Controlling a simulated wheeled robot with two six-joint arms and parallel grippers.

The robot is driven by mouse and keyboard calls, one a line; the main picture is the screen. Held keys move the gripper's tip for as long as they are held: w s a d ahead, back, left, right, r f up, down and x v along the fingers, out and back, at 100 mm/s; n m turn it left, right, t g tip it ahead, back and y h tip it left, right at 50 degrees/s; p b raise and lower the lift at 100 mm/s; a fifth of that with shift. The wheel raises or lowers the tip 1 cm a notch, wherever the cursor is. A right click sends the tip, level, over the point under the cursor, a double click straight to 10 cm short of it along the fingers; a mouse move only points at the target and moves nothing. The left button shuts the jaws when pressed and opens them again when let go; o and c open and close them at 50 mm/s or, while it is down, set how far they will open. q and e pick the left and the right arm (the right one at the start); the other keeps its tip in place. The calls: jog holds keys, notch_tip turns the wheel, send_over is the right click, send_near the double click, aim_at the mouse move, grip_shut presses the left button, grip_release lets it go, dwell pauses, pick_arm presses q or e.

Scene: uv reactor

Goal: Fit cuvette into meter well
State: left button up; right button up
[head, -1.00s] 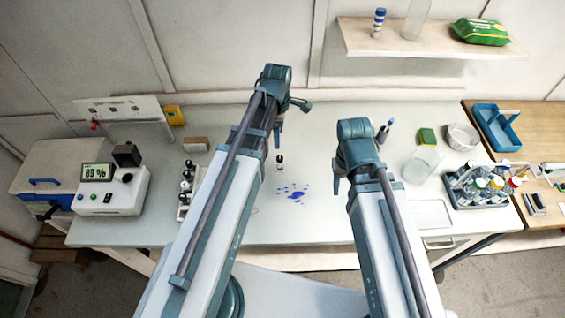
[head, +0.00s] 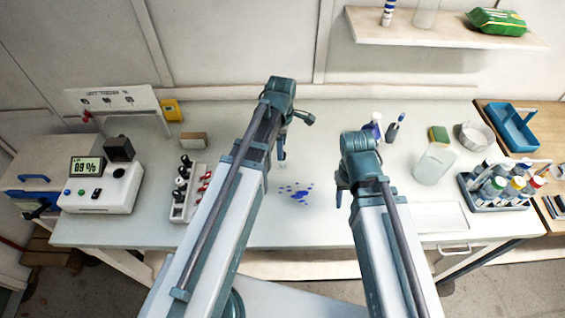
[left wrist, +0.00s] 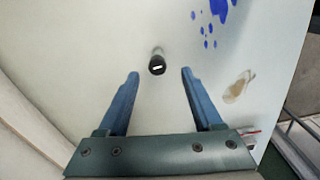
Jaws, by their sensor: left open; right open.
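The small clear cuvette with a black cap (left wrist: 157,64) stands on the bench, seen from above in the left wrist view, between and slightly beyond my open left fingertips. In the head view its lower part (head: 282,164) shows just below my left gripper (head: 284,146), which hides its cap. My left gripper also shows in the left wrist view (left wrist: 159,73), open and empty. My right gripper (head: 340,194) is open, right of the blue spill.
Blue spill spots (head: 299,195) lie on the bench (head: 225,115). A clear jar (head: 434,163) and a bottle carrier (head: 477,205) stand right. A shelf (head: 440,35) hangs above.

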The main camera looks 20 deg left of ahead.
pick_arm(q)
jog(key=shift+w+d+f+b, duration=0.1)
jog(key=shift+f+b, duration=1.25)
jog(key=shift+w+d+f+b, duration=0.1)
jog(key=shift+f+b, duration=1.2)
pick_arm(e)
jog(key=shift+f, duration=2.65)
pick_arm(q)
jog(key=shift+r, duration=0.1)
pick_arm(e)
jog(key=shift+r, duration=0.1)
pick_arm(q)
jog(key=shift+c, duration=0.2)
grip_shut()
